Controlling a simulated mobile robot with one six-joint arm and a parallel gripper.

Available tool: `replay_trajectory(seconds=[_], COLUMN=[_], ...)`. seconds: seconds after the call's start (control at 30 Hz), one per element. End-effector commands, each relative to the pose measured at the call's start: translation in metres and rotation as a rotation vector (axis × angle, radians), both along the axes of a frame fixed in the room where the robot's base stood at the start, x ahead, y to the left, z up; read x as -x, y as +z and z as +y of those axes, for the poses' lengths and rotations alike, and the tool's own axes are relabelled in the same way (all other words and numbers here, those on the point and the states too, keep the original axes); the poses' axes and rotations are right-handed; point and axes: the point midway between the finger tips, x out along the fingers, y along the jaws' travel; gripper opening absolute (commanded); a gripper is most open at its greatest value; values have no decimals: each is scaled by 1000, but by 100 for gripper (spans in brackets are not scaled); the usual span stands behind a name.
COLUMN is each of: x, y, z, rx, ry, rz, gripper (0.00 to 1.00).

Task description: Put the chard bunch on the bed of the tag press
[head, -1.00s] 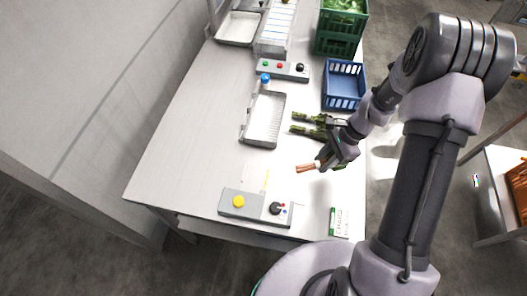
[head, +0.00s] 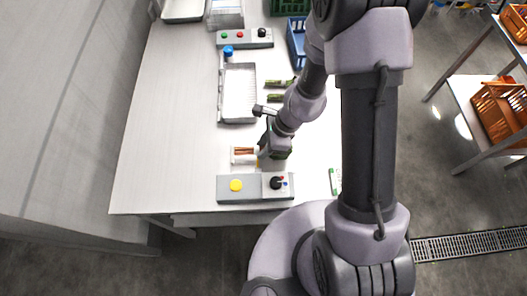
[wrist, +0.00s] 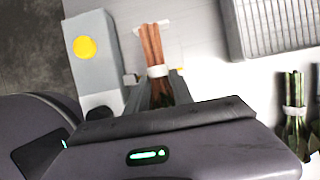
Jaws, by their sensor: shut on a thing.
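The chard bunch (head: 244,150) shows as reddish-brown stalks; in the wrist view it has a white band (wrist: 157,71). My gripper (head: 268,152) is shut on it, with the stalks pointing left in the head view. The fingers (wrist: 158,90) lie on both sides of it near the band. A grey unit with a yellow button and a black knob, apparently the tag press (head: 205,188), stands at the table's near edge. A small whitish piece, perhaps its bed (head: 236,158), lies under the stalks. I cannot tell whether they touch.
A grey ribbed tray (head: 239,94) lies farther back, with a blue-capped item (head: 228,51) and a button panel (head: 244,39) behind it. Green bunches (wrist: 293,105) lie right of the tray. A blue crate (head: 296,45) is behind my arm.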

Motion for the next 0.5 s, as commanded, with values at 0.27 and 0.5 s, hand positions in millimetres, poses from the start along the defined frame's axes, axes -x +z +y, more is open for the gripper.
replay_trajectory(seconds=[0.27,0.5], x=[-1,-1], y=[-25,-28], z=[-1,-1], rx=[0,0], ry=[1,0], rz=[0,0], gripper=[0,34])
